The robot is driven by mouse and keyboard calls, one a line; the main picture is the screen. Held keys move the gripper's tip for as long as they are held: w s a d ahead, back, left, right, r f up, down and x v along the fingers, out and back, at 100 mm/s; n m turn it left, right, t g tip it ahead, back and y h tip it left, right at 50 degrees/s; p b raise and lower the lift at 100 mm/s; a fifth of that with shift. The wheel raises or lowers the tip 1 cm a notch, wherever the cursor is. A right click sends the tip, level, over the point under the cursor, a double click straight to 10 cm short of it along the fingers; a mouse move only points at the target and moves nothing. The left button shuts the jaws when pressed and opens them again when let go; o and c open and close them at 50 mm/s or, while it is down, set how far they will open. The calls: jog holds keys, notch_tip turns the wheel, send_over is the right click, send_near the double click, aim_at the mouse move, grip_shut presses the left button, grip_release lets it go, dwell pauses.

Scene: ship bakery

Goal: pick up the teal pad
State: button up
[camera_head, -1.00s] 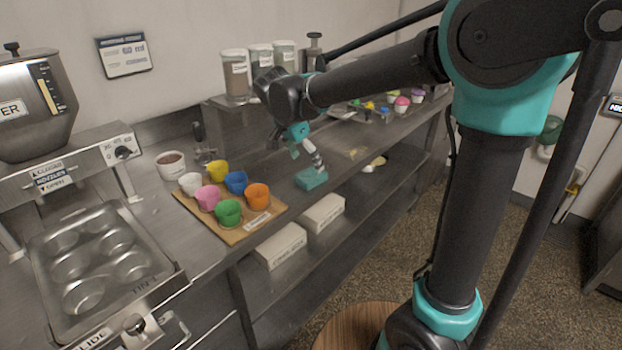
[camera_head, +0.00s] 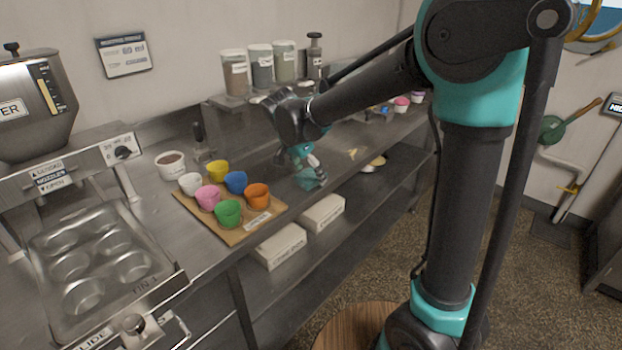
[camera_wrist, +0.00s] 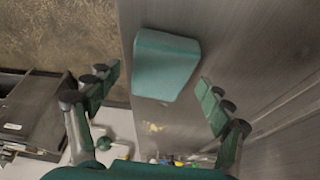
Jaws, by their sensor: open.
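The teal pad (camera_wrist: 165,65) lies on the steel counter near its front edge. In the head view the pad (camera_head: 308,182) is partly hidden behind my gripper (camera_head: 303,163), which is low over it. In the wrist view my gripper (camera_wrist: 158,100) is open, with one finger on each side of the picture and the pad ahead, between their lines. The fingers look apart from the pad. I cannot tell how high the fingertips are above the counter.
A wooden board (camera_head: 240,236) with several coloured cups stands left of the pad. Lidded jars (camera_head: 262,68) stand on a raised shelf behind. White boxes (camera_head: 280,247) sit on the shelf below. The counter edge (camera_wrist: 133,130) runs close beside the pad.

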aim_at(310, 175)
jog(key=shift+f, duration=0.15)
dwell(0.3)
jog(key=c, duration=1)
jog(key=shift+c, duration=0.2)
notch_tip(310, 175, up, 20)
jog(key=shift+r, duration=0.25)
